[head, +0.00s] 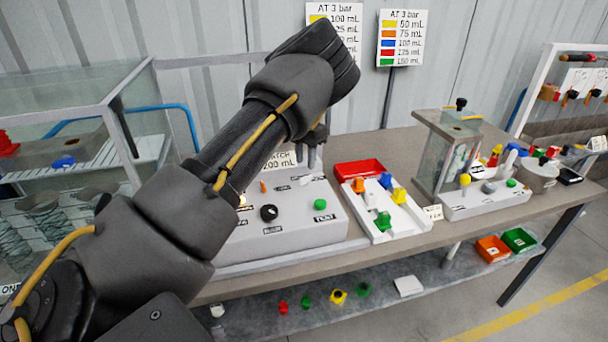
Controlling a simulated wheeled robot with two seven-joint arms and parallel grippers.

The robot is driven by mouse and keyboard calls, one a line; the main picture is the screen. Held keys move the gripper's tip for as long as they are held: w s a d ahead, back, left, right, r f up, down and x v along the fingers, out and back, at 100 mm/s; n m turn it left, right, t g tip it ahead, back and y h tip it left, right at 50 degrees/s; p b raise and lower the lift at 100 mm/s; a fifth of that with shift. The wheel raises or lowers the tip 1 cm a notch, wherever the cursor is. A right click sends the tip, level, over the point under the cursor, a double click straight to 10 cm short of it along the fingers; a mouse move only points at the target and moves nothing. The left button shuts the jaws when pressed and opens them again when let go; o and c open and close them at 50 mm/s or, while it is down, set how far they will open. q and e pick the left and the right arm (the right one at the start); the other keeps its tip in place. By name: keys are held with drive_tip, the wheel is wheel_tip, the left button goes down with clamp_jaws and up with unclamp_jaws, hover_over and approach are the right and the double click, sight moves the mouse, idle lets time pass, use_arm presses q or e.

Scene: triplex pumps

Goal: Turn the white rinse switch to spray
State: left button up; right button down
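A grey control box (290,224) stands on the bench in the middle of the head view. It carries a small white switch (306,180), a black knob (269,212), a green button (320,204) and an orange lever (263,187). The labels are too small to read, so I cannot tell whether this white switch is the rinse switch or where it points. My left arm crosses in front of the box's left part. My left gripper (318,136) shows only as a dark bit behind the forearm, above the box; its fingers are mostly hidden. My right gripper is out of view.
Right of the box are a white tray (408,232) with coloured parts and a red bin (360,168). A clear tank (450,165) and a second control box (486,202) stand farther right. A glass enclosure (60,100) is at left. Loose parts lie on the lower shelf.

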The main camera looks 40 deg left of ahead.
sight(306, 177)
use_arm(q)
wheel_tip(306, 177, down, 6)
drive_tip(key=shift+f+p, duration=0.15)
drive_tip(key=shift+p, duration=0.3)
clamp_jaws()
